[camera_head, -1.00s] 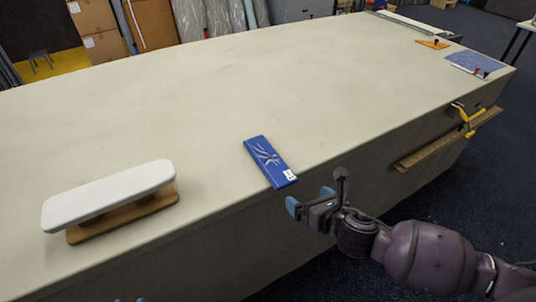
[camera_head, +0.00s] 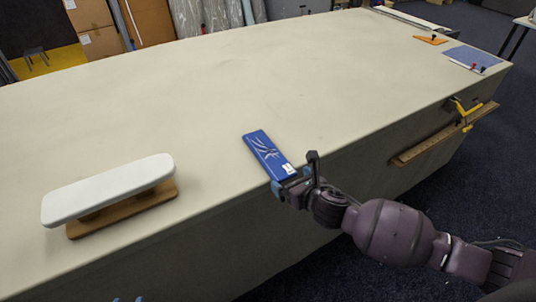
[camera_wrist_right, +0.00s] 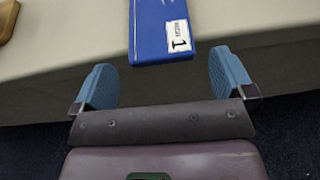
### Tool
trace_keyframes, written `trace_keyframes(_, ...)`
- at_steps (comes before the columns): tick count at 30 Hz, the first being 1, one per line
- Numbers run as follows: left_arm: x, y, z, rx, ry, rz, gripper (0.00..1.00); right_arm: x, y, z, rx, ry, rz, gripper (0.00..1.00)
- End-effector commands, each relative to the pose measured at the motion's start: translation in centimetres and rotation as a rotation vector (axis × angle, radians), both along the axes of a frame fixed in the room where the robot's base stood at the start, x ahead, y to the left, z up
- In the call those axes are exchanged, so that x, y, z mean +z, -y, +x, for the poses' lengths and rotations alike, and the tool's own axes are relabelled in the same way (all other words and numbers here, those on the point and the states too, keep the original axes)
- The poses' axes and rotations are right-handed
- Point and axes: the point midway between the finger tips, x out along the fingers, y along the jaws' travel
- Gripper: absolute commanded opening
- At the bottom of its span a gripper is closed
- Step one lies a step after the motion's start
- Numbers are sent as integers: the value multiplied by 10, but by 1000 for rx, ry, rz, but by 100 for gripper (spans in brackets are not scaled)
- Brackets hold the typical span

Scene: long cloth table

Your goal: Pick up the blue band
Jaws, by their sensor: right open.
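The blue band (camera_head: 264,149), a flat blue packet with white marks and a white label, lies on the cloth table (camera_head: 210,100), its near end at the front edge. My right gripper (camera_head: 291,181) is open at that near end. In the right wrist view, the band (camera_wrist_right: 153,30) comes in from the top, its end between the lines of the two blue fingers of the gripper (camera_wrist_right: 164,82) but just ahead of them, with a gap on each side. Only small bluish tips of my left gripper (camera_head: 128,300) show at the bottom edge of the head view.
A white padded board on a wooden base (camera_head: 110,190) stands on the table at the left. A wooden ruler (camera_head: 440,135) with a yellow clamp (camera_head: 467,112) is at the table's right side. The table's middle is clear.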

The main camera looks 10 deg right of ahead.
Motion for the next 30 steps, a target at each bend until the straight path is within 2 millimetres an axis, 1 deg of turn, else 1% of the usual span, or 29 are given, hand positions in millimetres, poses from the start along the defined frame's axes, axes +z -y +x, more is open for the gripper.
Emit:
trace_keyframes(1,0,0,1,0,1,0,43,-2,-2,8,-1,1,1,100)
trace_keyframes(6,-1,0,3,-2,4,0,43,-10,-7,22,0,-1,0,100)
trace_keyframes(9,-1,1,4,-2,6,0,43,-11,-9,26,1,0,1,100)
trace_keyframes(16,-1,0,4,-4,7,1,43,-11,-8,26,0,-1,0,100)
trace_keyframes(24,-1,0,2,-3,4,3,43,-11,-8,26,0,-1,0,59)
trace_keyframes(25,-1,0,2,-3,4,3,43,-11,-8,26,0,0,0,56)
trace_keyframes(30,-3,-1,-1,-1,-2,3,43,-11,-8,26,0,0,0,56)
